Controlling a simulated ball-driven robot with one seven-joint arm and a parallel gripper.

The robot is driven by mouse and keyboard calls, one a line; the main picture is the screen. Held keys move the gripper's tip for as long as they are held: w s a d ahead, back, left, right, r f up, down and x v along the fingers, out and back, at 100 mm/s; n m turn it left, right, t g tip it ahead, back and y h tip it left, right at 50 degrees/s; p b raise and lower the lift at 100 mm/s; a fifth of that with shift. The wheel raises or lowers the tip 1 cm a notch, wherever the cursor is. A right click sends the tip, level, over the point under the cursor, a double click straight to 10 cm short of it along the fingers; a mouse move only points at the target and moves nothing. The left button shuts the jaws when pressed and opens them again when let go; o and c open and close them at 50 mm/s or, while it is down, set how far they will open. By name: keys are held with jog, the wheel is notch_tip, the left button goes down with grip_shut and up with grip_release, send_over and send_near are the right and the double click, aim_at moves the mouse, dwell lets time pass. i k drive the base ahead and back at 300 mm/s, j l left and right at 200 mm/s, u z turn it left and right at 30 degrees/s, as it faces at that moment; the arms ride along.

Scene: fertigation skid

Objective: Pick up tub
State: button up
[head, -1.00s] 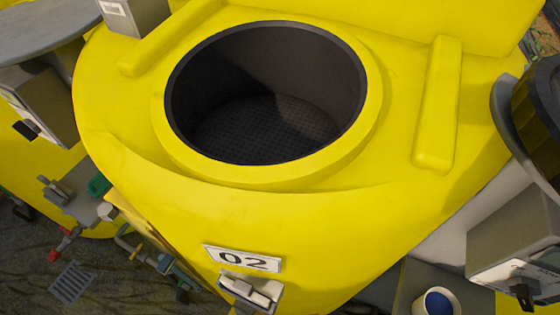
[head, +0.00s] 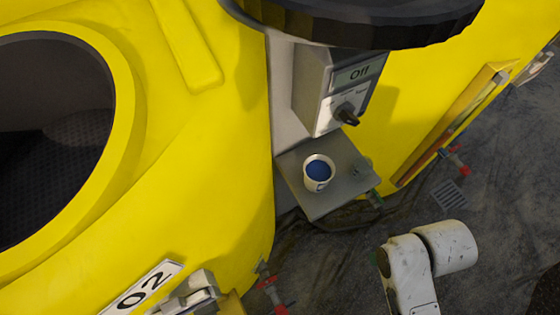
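The tub (head: 316,183) is a small white container with blue contents or a blue inside. It stands upright on a grey shelf (head: 345,199) in the middle of the head view, below a grey control box. Nothing touches it except the shelf. White links of my arm show at the lower right, apart from the tub. My gripper is not visible in this view.
The yellow tank (head: 215,150) marked 02, with a dark round opening, fills the left. The control box (head: 340,88) reading Off hangs above the shelf. A dark round lid (head: 370,22) overhangs it. Red-handled valves (head: 455,160) stick out nearby.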

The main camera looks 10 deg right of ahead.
aim_at(318, 169)
jog(key=j+z, duration=0.35)
jog(key=k+j+z, duration=0.3)
jog(key=j, duration=0.2)
jog(key=j+z, duration=0.35)
jog(key=k+j, duration=0.05)
jog(key=j, duration=0.05)
